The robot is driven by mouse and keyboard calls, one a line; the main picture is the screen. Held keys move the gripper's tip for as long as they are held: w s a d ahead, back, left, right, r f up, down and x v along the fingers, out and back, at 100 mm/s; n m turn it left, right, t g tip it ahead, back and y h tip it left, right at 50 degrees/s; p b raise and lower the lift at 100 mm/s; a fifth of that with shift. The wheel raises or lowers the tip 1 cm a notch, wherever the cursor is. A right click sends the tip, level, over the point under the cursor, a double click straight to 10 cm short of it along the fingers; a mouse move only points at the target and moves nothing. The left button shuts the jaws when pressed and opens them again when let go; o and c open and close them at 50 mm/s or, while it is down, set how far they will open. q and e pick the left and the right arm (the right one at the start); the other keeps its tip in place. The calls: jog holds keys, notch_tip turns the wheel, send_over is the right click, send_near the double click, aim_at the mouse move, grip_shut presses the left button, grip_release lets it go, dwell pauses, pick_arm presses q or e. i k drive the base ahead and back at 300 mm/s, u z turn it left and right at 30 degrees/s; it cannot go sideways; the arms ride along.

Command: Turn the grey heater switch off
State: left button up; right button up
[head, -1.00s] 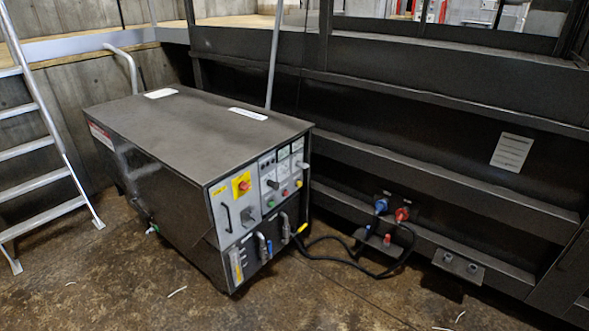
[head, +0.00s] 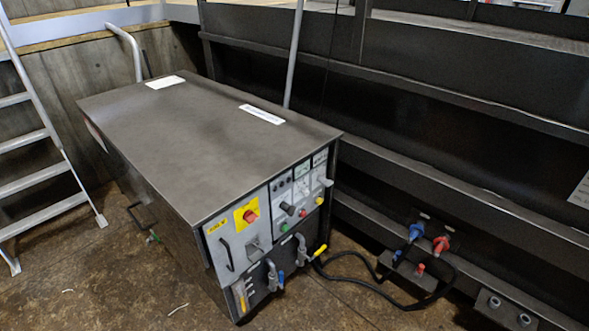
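The dark metal power unit (head: 205,150) stands on the floor in the middle of the view, its control panel facing the lower right. A grey switch (head: 254,247) sits on the left panel section, below a red knob on a yellow plate (head: 247,214). It may be the heater switch; its label and exact position are too small to read. A dark grey knob (head: 288,209) and a light grey handle (head: 326,183) are on the right section. Neither of my grippers is in view.
Grey valve handles (head: 272,274) and a yellow-tipped lever (head: 320,251) stick out below the panel. Black hoses run to blue (head: 416,232) and red (head: 441,244) couplings on the dark frame at right. A ladder (head: 42,150) stands at left. The floor before the panel looks mostly clear.

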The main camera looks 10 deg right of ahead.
aim_at(323, 182)
jog(key=z, duration=0.2)
jog(key=i, duration=0.9)
jog(key=z, duration=0.55)
